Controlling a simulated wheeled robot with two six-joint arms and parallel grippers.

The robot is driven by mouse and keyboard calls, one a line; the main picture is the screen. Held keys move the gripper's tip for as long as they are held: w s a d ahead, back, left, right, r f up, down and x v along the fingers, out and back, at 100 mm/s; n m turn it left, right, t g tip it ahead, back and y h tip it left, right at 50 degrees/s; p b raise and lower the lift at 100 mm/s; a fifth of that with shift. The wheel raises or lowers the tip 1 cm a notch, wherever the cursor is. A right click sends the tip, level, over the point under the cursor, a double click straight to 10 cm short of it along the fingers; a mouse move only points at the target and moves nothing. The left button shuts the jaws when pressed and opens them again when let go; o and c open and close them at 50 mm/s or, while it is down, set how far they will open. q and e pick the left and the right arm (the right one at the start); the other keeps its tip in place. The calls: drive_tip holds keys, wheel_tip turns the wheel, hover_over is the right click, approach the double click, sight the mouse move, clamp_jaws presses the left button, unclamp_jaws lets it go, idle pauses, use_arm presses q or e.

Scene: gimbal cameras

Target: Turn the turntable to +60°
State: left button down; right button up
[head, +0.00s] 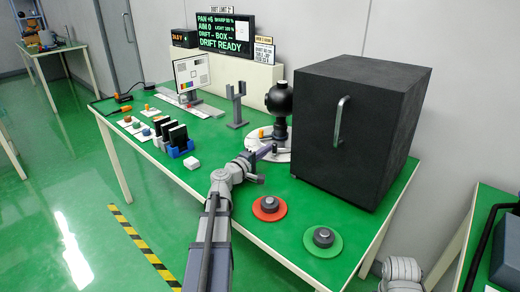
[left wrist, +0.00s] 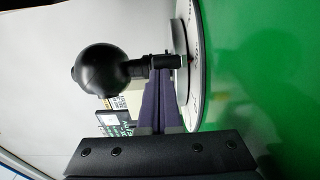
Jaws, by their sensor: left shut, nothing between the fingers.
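The turntable (head: 282,157) is a white disc with marks on its rim, on the green table left of a large black box. A black ball-headed device (head: 279,99) stands on it on a dark post. In the left wrist view the ball (left wrist: 103,73) and the disc's rim (left wrist: 196,70) appear sideways. My left gripper (head: 264,151) is at the near left side of the disc, close to the post. Its purple fingers (left wrist: 160,95) are shut and empty; whether they touch the turntable's parts I cannot tell.
The black box (head: 355,130) with a handle closely flanks the turntable on the right. A red button (head: 269,207) and a green-based button (head: 323,238) sit in front. A lit sign reads "DRIFT READY" (head: 224,35).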

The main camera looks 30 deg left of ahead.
use_arm(q)
drive_tip(key=shift+w+d, duration=0.3)
drive_tip(key=shift+d, duration=0.65)
drive_tip(key=shift+w+d, duration=0.25)
drive_tip(key=shift+d, duration=0.7)
drive_tip(key=shift+w+d, duration=0.55)
drive_tip(key=shift+d, duration=0.25)
drive_tip(key=shift+w+d, duration=0.5)
drive_tip(key=shift+d, duration=0.3)
drive_tip(key=shift+w+d, duration=0.15)
drive_tip(key=shift+r, duration=0.1)
wheel_tip(320, 180, up, 10)
drive_tip(key=p, duration=1)
